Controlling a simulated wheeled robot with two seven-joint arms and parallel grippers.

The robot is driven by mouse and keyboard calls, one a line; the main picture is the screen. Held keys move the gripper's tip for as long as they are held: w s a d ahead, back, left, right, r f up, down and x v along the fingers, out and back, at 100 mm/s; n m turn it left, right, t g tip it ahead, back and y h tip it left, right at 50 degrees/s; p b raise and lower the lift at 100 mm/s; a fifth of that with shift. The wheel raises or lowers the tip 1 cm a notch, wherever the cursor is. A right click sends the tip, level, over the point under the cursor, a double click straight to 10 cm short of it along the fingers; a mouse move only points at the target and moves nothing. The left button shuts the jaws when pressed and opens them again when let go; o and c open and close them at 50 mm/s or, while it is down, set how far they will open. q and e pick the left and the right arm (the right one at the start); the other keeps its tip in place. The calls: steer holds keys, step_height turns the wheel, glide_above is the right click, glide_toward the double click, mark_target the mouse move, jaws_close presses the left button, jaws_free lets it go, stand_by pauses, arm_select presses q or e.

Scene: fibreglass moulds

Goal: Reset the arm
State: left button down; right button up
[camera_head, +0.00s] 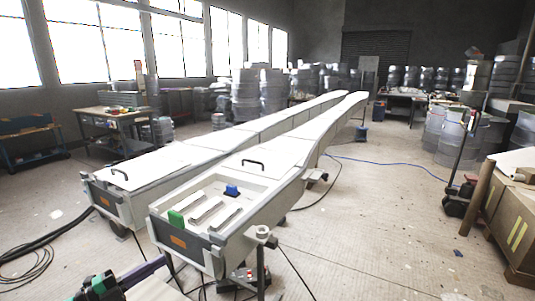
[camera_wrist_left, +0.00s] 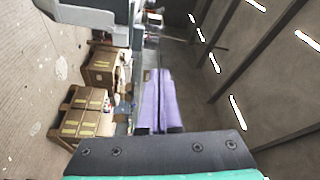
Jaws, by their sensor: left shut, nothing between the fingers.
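My left gripper (camera_head: 160,261) comes in at the lower left of the head view, with dark and green parts and purple fingers angled up to the right. In the left wrist view the purple fingers (camera_wrist_left: 157,75) lie together, shut and empty. The gripper is in front of the near long white mould (camera_head: 285,160) and looks apart from it. In the tray end of that mould lie a green block (camera_head: 176,219), a blue block (camera_head: 232,190) and several pale strips (camera_head: 206,211). My right gripper does not show.
A second long white mould (camera_head: 150,162) runs alongside. Brown boxes (camera_head: 513,222) stand at the right; boxes (camera_wrist_left: 85,118) also show in the left wrist view. A workbench (camera_head: 118,118) is at the left. Black hoses (camera_head: 40,245) lie on the floor. Open floor (camera_head: 390,215) lies right of the moulds.

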arm_select(q)
step_height(320, 180, down, 13)
steer(key=s+d+n+y, duration=0.2)
steer(key=s+n+y, duration=0.1)
steer(key=n+y, duration=1.2)
steer(key=s+d+f+n+g, duration=0.1)
steer(key=s+f+n+g, duration=0.15)
steer(key=s, duration=0.35)
steer(key=s+d+f+n+g+h, duration=0.1)
steer(key=s+n+g, duration=0.1)
steer(key=s+g, duration=0.35)
steer(key=s+d+f+n+g, duration=0.1)
steer(key=s+f+n+g, duration=0.15)
steer(key=s, duration=0.45)
step_height(320, 180, down, 24)
steer(key=s+b, duration=0.2)
steer(key=b, duration=0.1)
steer(key=s+a+f+g, duration=0.1)
steer(key=s+a+f, duration=0.1)
steer(key=s+f, duration=0.6)
steer(key=s+a+f+g+b, duration=0.1)
steer(key=s+f, duration=0.8)
steer(key=shift+a+f+b, duration=0.2)
steer(key=shift+a+b, duration=0.1)
steer(key=shift+a, duration=0.05)
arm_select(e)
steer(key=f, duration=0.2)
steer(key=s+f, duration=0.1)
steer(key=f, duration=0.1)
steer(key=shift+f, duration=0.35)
